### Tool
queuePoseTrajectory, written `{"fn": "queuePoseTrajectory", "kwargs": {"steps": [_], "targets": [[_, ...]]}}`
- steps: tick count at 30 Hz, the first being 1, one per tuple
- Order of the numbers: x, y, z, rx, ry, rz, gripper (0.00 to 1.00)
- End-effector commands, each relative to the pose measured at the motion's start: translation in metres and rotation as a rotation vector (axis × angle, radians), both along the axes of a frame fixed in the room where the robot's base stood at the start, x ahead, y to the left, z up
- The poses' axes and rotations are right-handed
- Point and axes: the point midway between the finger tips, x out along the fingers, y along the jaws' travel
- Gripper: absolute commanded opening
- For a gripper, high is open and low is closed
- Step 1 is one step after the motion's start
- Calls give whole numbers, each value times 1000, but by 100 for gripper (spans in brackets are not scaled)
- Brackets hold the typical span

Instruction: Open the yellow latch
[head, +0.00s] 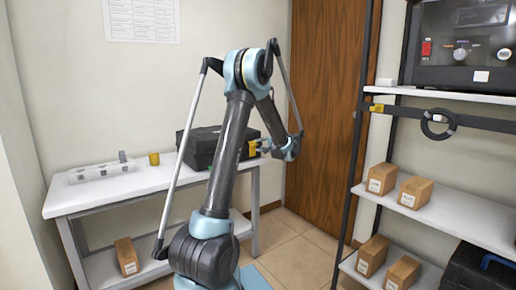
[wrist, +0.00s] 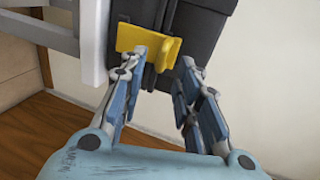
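The yellow latch (wrist: 148,40) is on the side of a black case (wrist: 215,22) in the wrist view. In the head view the latch (head: 252,149) shows as a small yellow patch at the right end of the case (head: 203,150), which stands on a white table (head: 85,199). My gripper (wrist: 164,57) is at the latch with its two fingers apart. The left fingertip overlaps the latch's lower edge, and the right fingertip is just right of its protruding tab. I cannot tell whether either finger touches it. My arm partly hides the case in the head view.
A yellow cup (head: 154,159) and a pale tray-like object (head: 101,172) are left of the case. A shelf rack with several cardboard boxes (head: 415,192) stands at the right. A brown door (head: 325,95) is behind my arm. Floor shows between table and rack.

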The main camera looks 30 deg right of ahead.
Motion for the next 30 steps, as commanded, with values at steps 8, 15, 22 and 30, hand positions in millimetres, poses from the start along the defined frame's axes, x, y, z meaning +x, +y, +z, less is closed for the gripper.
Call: {"fn": "queuePoseTrajectory", "kwargs": {"steps": [8, 15, 22, 30], "targets": [[22, 2, -6, -1, 0, 1, 30], [23, 2, -6, 0, 0, 0, 30], [23, 2, -6, 0, 0, 0, 0], [22, 1, -7, 0, -4, -1, 0]]}}
